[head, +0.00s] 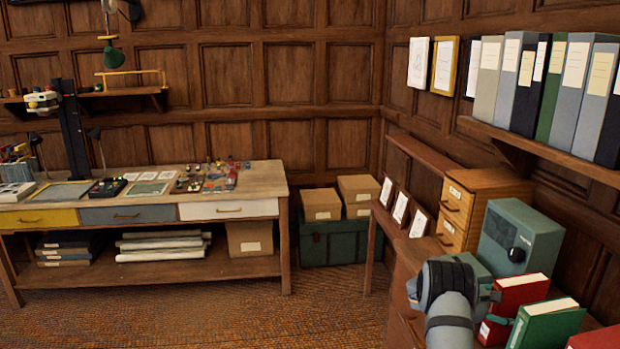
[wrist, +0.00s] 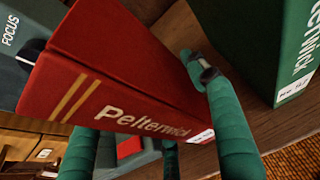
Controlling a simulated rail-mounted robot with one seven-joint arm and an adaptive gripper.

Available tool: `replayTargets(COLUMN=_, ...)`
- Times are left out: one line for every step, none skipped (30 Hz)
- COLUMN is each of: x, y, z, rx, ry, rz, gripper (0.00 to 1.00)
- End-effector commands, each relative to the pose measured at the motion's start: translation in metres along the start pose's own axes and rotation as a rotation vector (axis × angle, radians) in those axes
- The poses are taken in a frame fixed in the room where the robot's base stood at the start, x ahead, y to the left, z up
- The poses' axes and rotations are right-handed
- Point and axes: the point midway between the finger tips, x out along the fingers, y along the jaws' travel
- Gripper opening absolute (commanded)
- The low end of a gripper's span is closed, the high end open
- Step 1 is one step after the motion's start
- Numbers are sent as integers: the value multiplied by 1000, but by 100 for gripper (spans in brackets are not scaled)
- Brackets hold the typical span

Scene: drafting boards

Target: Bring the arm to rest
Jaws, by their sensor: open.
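My arm (head: 450,300) reaches in at the lower right of the head view, over the right-hand desk. My gripper (head: 492,306) is beside the red book (head: 520,292) there; its fingers are mostly hidden. In the wrist view my gripper (wrist: 150,112) is open, with teal fingers. One finger shows in front of the red book's (wrist: 115,85) right side. Other teal parts show below the book, partly hidden by it.
A green book (head: 545,325) stands close to the right of the red one. A grey-green box (head: 520,240) and a wooden drawer unit (head: 475,205) stand behind. A shelf of binders (head: 560,90) hangs above. Open floor (head: 330,310) lies left of the desk.

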Motion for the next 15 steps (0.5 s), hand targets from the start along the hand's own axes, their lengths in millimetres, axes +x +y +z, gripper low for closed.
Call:
replayTargets(x=-7, y=3, z=9, rx=4, ry=-3, rz=7, gripper=57)
replayTargets(x=-8, y=3, z=12, rx=5, ry=-3, rz=7, gripper=57)
replayTargets(x=-10, y=3, z=15, rx=3, ry=-3, rz=7, gripper=57)
replayTargets(x=-10, y=3, z=17, rx=2, ry=-2, rz=6, gripper=57)
replayTargets(x=-11, y=3, z=19, rx=3, ry=-2, rz=6, gripper=57)
replayTargets(x=-12, y=3, z=21, rx=2, ry=-2, rz=6, gripper=57)
replayTargets(x=-13, y=2, z=22, rx=1, ry=-2, rz=6, gripper=57)
replayTargets(x=-13, y=2, z=23, rx=1, ry=-1, rz=5, gripper=57)
replayTargets(x=-14, y=2, z=24, rx=0, ry=-1, rz=5, gripper=57)
replayTargets(x=-14, y=2, z=24, rx=0, ry=-1, rz=5, gripper=57)
replayTargets(x=-14, y=2, z=24, rx=0, ry=-1, rz=5, gripper=57)
replayTargets(x=-14, y=2, z=24, rx=0, ry=-1, rz=5, gripper=57)
replayTargets(x=-14, y=2, z=24, rx=0, ry=-1, rz=5, gripper=57)
replayTargets(x=-14, y=2, z=24, rx=0, ry=-1, rz=5, gripper=57)
replayTargets(x=-14, y=2, z=24, rx=0, ry=-1, rz=5, gripper=57)
